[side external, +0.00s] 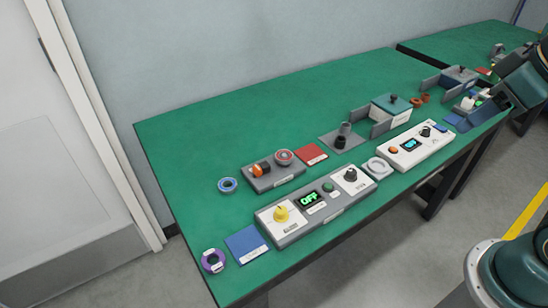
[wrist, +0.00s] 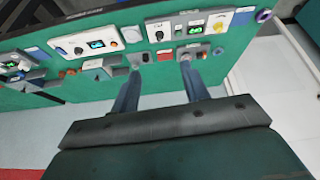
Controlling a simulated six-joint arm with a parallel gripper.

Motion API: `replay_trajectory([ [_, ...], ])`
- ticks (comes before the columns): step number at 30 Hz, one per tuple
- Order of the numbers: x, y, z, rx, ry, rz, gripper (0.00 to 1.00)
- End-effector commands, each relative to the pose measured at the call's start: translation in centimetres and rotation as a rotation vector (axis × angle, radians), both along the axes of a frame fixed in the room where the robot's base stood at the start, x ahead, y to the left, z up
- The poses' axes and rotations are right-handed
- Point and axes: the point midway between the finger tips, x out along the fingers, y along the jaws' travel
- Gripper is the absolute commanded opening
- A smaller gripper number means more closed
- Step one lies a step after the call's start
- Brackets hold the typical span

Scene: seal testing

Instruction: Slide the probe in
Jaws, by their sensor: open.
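I cannot tell for certain which part is the probe. A short grey cylinder (side external: 345,128) and a black knob-like part (side external: 340,142) stand on a grey plate (side external: 327,138) at mid-table. A teal-topped box (side external: 391,107) stands between grey upright plates to their right. My gripper (wrist: 160,72) is open in the wrist view, its two blue-grey fingers wide apart with nothing seen between them.
A grey console (side external: 318,212) with a yellow knob and a green OFF display lies at the front. A white console (side external: 420,147), a grey block with a red-topped part (side external: 273,174), coloured pads and rings lie around. The left rear of the green table (side external: 215,130) is clear.

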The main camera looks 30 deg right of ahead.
Motion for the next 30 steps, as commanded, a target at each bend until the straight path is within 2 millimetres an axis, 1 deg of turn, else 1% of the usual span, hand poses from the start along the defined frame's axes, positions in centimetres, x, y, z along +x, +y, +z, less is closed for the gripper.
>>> replay_trajectory([
  [7,4.6,1.0,1.9,-0.057,0.053,0.155,0.45],
  [15,10.4,2.6,3.0,-0.122,0.114,0.349,0.45],
  [23,16.1,4.8,2.6,-0.179,0.166,0.54,0.45],
  [30,21.3,7.2,1.1,-0.226,0.213,0.717,0.45],
])
